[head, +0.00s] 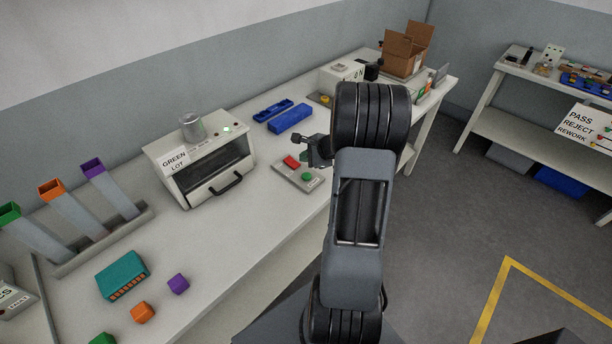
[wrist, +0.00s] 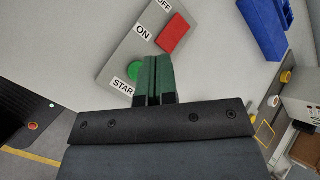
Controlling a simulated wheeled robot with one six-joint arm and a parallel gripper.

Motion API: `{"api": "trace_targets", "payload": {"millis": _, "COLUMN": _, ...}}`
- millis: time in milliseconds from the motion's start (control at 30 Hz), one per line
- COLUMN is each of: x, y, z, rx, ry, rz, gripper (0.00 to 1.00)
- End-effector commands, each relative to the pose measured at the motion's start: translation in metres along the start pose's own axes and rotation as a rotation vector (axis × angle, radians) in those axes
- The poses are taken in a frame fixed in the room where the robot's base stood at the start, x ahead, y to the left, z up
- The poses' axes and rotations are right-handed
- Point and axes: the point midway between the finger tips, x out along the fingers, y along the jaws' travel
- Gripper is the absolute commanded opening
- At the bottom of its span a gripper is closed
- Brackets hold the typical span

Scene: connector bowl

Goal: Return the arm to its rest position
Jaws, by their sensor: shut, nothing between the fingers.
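My gripper (head: 308,154) is at the end of my raised arm, over the long white workbench (head: 225,255). In the wrist view its two dark green fingertips (wrist: 152,68) are pressed together with nothing between them. Below it lies a grey switch panel (head: 292,180) with a red switch (head: 291,162) and a green button (head: 307,177). In the wrist view the fingertips appear between the red switch (wrist: 173,33) and the green button (wrist: 134,70), partly covering the panel. I cannot tell the exact gap between fingertips and panel.
A machine labelled GREEN LOT (head: 203,165) stands left of the panel, with a metal cup (head: 192,127) on top. Blue trays (head: 290,118) lie behind the panel. A teal connector block (head: 122,275) and loose coloured cubes are at front left. An open cardboard box (head: 404,55) stands at the far end.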

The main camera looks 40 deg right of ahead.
Motion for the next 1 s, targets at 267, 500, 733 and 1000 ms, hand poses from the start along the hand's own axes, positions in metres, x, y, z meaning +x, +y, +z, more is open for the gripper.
{"api": "trace_targets", "payload": {"millis": 267, "x": 0.0, "y": 0.0, "z": 0.0, "rx": 0.0, "ry": 0.0, "rz": 0.0, "gripper": 0.0}}
{"api": "trace_targets", "payload": {"millis": 500, "x": 0.001, "y": 0.033, "z": 0.001, "rx": -0.146, "ry": -0.014, "rz": 0.128, "gripper": 0.0}}
{"api": "trace_targets", "payload": {"millis": 733, "x": -0.041, "y": 0.092, "z": 0.066, "rx": -0.703, "ry": -0.049, "rz": 0.434, "gripper": 0.0}}
{"api": "trace_targets", "payload": {"millis": 1000, "x": -0.105, "y": 0.142, "z": 0.146, "rx": -1.462, "ry": -0.018, "rz": 0.683, "gripper": 0.0}}
